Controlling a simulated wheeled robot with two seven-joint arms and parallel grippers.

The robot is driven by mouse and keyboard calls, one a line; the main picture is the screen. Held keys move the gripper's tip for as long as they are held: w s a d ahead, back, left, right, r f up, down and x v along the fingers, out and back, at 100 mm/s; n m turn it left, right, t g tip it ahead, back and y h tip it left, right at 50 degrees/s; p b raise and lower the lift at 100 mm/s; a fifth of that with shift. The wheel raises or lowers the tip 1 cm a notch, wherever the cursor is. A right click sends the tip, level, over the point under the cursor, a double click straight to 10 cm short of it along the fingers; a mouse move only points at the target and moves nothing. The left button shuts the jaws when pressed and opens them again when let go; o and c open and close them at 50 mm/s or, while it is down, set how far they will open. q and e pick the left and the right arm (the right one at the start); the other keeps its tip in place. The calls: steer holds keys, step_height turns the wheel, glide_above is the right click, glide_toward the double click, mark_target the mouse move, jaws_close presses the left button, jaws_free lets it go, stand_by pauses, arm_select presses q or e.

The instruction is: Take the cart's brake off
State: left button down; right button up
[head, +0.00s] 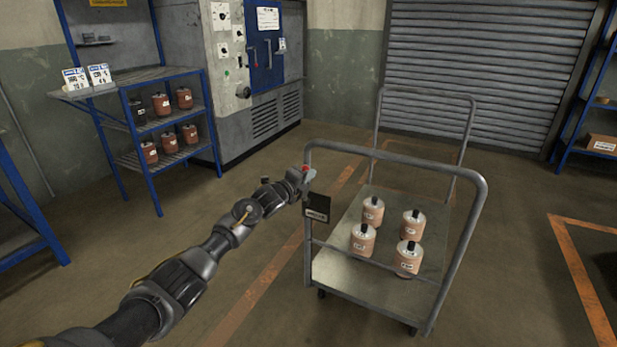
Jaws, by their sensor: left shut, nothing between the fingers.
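The cart (335,265) is a flat grey platform with a tubular handle frame at each end. Several labelled brown cylinders with pale tops and black posts stand on its deck. A dark plate with a pale label (317,207) hangs at the left post of the near handle (395,160). A small red part (305,168) shows at my left gripper (307,177), which is at the upper left of that handle, just above the plate. The gripper is shut; whether it touches the red part or the handle cannot be told. My right gripper is out of view.
A blue-framed shelf (165,125) with more brown cylinders and two cards stands at the left back, beside a grey machine cabinet (250,80). A roller shutter (480,60) closes the back wall. Another blue rack (580,110) stands at far right. Floor around the cart is clear, with orange lines.

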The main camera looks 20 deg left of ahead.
arm_select(q)
steer(key=shift+a, duration=0.2)
